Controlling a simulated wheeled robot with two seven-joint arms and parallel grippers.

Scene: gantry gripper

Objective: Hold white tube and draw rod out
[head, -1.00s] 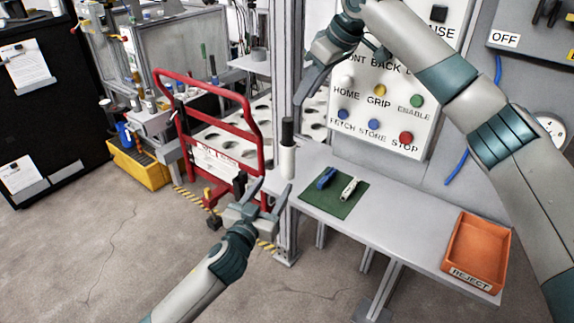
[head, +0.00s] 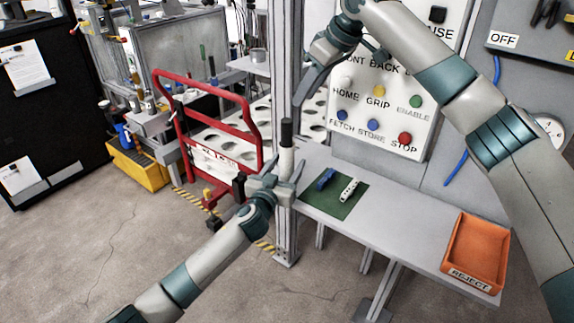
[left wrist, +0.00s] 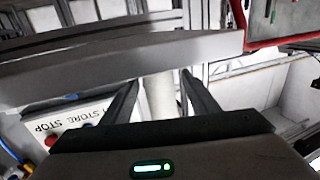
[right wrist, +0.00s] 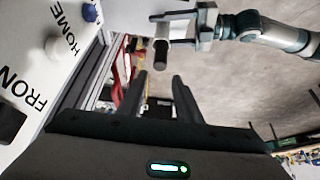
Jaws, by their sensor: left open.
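The white tube (head: 286,160) stands upright with the black rod (head: 286,131) sticking out of its top. My left gripper (head: 285,170) is open, with one finger on each side of the tube. In the left wrist view the tube (left wrist: 160,95) shows between the two spread fingers. In the right wrist view the rod (right wrist: 160,50) points toward the camera, with my left gripper (right wrist: 182,22) around the tube. My right gripper (head: 305,90) is open and empty, above the rod and near the button panel. The tube's lower end is partly hidden by my left gripper.
A grey bench (head: 400,232) holds a green mat (head: 340,207) with a blue item (head: 325,179) and a white item (head: 349,189), and an orange reject tray (head: 476,250). A button panel (head: 390,110) stands behind. A red frame (head: 165,120) is at the left.

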